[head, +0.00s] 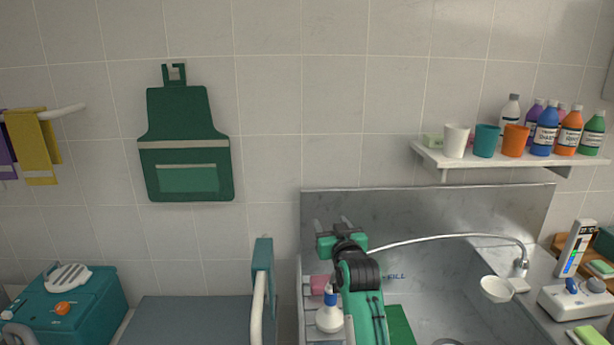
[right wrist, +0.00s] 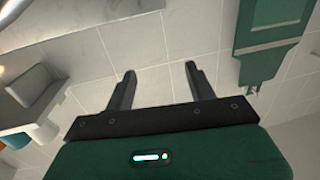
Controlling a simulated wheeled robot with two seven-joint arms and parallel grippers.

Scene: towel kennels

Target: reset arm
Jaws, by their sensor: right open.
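My right gripper (head: 333,226) is raised over the left part of the steel tub in the head view, with its fingers toward the tiled wall. In the right wrist view its two dark fingers (right wrist: 159,88) stand wide apart. Nothing is between them, only wall tiles behind. My right arm comes up from the bottom of the head view. My left gripper is not in view.
A steel tub (head: 520,230) with a curved hose lies below my arm. A white bottle (head: 329,318) stands beside it. A shelf (head: 490,160) with cups and bottles is at right. A green apron (head: 185,135) hangs on the wall. A teal box (head: 95,310) is at left.

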